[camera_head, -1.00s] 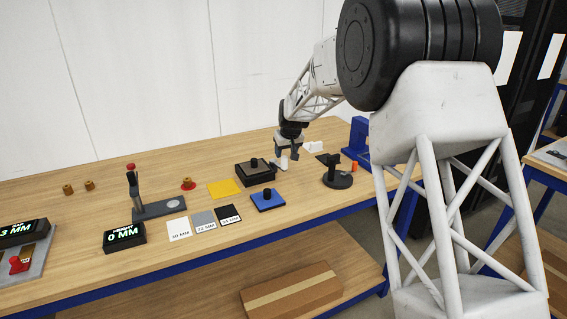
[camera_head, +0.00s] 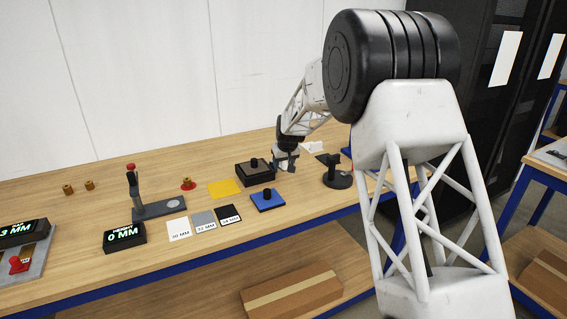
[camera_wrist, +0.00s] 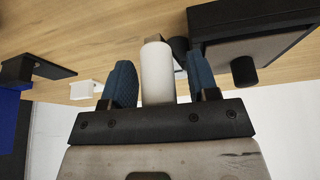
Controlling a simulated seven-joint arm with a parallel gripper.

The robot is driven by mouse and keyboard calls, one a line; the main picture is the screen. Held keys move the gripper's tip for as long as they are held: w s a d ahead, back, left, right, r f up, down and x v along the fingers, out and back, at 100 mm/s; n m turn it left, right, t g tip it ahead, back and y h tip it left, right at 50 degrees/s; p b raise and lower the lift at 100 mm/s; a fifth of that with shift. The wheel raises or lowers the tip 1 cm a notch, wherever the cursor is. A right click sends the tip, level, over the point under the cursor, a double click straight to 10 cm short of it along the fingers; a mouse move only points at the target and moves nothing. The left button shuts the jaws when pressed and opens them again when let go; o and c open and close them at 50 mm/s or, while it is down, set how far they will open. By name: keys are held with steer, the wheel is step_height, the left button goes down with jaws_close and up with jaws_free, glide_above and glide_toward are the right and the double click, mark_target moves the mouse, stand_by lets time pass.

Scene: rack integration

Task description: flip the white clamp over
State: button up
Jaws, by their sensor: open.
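My gripper (camera_head: 285,160) is low over the table, just right of the black box, with its jaws open. In the wrist view its two blue-padded fingers (camera_wrist: 160,75) stand on either side of a white rounded piece (camera_wrist: 157,72), which looks like the white clamp. A gap shows on each side of the piece, so the fingers do not grip it. Its far end has a grey part, and its near end is hidden behind the gripper body. A second, smaller white block (camera_wrist: 83,91) lies to the left in the wrist view, and in the head view (camera_head: 316,146) behind the gripper.
A black box with a knob (camera_head: 255,174) stands close left of the gripper. A blue plate with a black knob (camera_head: 268,201) is in front. A dark round stand (camera_head: 338,179) is to the right. A yellow sheet (camera_head: 224,188) and labelled cards (camera_head: 203,220) lie further left.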

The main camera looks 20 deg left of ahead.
steer(key=shift+c, duration=0.3)
jaws_close()
